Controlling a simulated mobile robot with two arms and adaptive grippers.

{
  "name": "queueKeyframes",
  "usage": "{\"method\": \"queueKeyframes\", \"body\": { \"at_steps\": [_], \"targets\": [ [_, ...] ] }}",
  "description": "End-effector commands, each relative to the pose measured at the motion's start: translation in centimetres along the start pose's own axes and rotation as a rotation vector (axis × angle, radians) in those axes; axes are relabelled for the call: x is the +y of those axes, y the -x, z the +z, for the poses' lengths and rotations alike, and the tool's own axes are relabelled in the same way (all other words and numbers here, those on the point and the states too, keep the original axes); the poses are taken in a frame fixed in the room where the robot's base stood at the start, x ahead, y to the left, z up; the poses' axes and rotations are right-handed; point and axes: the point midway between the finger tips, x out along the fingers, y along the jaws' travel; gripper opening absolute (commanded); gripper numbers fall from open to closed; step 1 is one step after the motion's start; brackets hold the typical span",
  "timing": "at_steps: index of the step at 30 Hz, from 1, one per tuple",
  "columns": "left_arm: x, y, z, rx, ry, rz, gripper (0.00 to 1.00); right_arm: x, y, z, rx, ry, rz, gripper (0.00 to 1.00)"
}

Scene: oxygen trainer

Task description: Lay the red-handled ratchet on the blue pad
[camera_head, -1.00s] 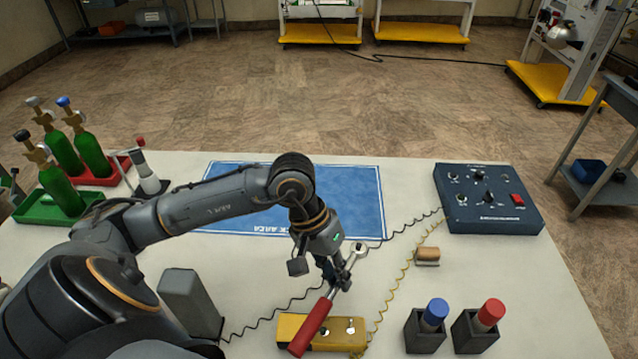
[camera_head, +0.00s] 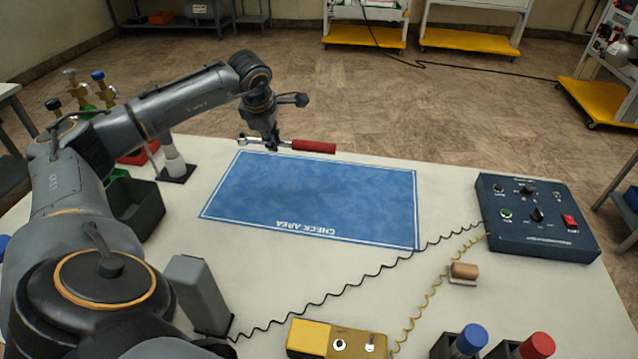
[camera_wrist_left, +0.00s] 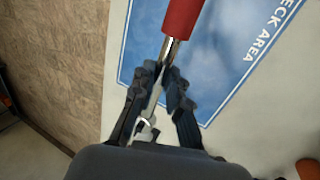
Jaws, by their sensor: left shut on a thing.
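The red-handled ratchet (camera_head: 313,146) is held across my left gripper (camera_head: 272,145), with its red handle pointing right in the head view and its metal head to the left. In the left wrist view the fingers (camera_wrist_left: 160,92) are shut on its metal shank, and the red handle (camera_wrist_left: 183,16) reaches away over the blue. The blue pad (camera_head: 310,198), marked CHECK AREA, lies flat and bare on the table. The ratchet shows over the pad's far edge; its exact height is hard to tell. My right gripper is not in view.
A dark control box (camera_head: 535,215) stands to the right of the pad. A yellow box (camera_head: 337,340) and coiled cords lie in front. A grey bin (camera_head: 135,207) and gas bottles (camera_head: 104,90) stand at the left, partly behind my arm.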

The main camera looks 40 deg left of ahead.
Motion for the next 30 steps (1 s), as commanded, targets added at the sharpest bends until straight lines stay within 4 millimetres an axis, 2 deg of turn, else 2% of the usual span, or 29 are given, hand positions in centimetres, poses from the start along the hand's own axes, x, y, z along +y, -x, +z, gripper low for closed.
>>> {"method": "queueKeyframes", "body": {
  "at_steps": [1, 9, 13, 18, 25, 30],
  "targets": [
    [-0.1, -0.4, 1.4, -0.008, -0.005, 0.002, 0.0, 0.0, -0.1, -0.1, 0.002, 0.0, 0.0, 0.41],
    [-0.8, -3.4, 8.0, -0.009, -0.007, 0.001, 0.0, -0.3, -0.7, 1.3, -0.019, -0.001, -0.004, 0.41],
    [-1.8, -6.1, 10.0, -0.006, -0.007, 0.001, 0.0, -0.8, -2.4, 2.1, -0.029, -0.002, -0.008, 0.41],
    [-2.4, -7.8, 11.7, -0.005, -0.005, 0.002, 0.0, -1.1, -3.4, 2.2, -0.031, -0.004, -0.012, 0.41],
    [-2.8, -8.9, 12.7, -0.005, -0.006, 0.001, 0.0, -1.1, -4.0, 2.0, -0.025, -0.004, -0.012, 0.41],
    [-3.8, -11.6, 12.8, -0.003, -0.005, 0.001, 0.0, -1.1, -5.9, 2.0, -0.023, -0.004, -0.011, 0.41]
  ]
}}
